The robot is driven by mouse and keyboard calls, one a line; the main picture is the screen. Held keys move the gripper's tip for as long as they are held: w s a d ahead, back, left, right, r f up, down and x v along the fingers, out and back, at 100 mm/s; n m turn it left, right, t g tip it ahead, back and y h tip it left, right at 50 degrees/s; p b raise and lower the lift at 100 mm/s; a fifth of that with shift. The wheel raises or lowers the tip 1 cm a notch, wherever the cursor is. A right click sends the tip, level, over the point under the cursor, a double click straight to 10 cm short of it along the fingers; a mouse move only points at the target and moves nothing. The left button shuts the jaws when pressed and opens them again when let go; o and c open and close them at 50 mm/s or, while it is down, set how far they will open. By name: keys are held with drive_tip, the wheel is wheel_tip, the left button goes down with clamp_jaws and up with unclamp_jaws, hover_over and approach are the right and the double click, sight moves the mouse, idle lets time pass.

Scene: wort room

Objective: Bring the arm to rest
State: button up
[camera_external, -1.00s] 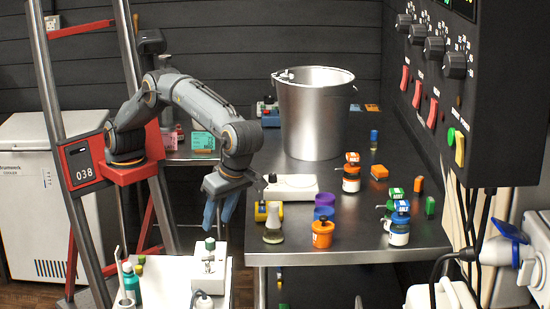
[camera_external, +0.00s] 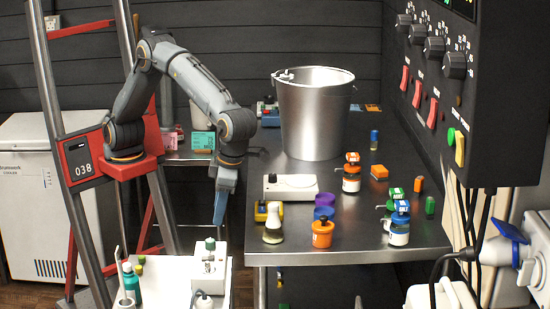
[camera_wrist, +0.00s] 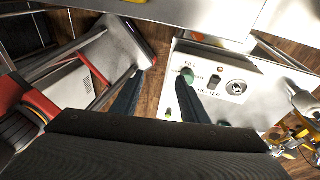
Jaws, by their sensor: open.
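My gripper (camera_external: 219,208) hangs from my bent arm with its blue-grey fingers pointing down. It is between the red-braced ladder frame and the steel table, above the small white cart. In the wrist view my gripper (camera_wrist: 160,95) shows two dark fingers set apart with nothing between them. Below the fingers is a white heater box (camera_wrist: 212,72) with a knob, and a green-topped item (camera_wrist: 187,74) lies close behind the right finger in the picture. The heater box (camera_external: 208,266) also shows in the external view under the fingertips.
The steel table (camera_external: 350,240) holds a large bucket (camera_external: 313,115), a flask (camera_external: 272,225), an orange jar (camera_external: 322,234) and several other jars. The white cart (camera_external: 180,275) carries a teal bottle (camera_external: 132,285). A metal ladder frame (camera_external: 52,100) stands at left.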

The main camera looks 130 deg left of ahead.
drive_tip(key=s+a+f+n+t+p, duration=0.1)
drive_tip(key=s+a+f+n, duration=0.1)
drive_tip(key=s+n, duration=0.7)
drive_tip(key=s+a+f+n+t+p, duration=0.1)
drive_tip(key=s+a+f+n, duration=0.2)
drive_tip(key=s+a+n, duration=0.2)
drive_tip(key=s+a+f+n+t+p, duration=0.1)
drive_tip(key=s+a+f+n+p, duration=0.1)
drive_tip(key=s+n, duration=1)
drive_tip(key=s+a, duration=0.1)
drive_tip(key=s, duration=0.5)
drive_tip(key=shift+a+f+n, duration=0.2)
drive_tip(key=shift+f+n, duration=0.1)
drive_tip(key=shift+c, duration=0.2)
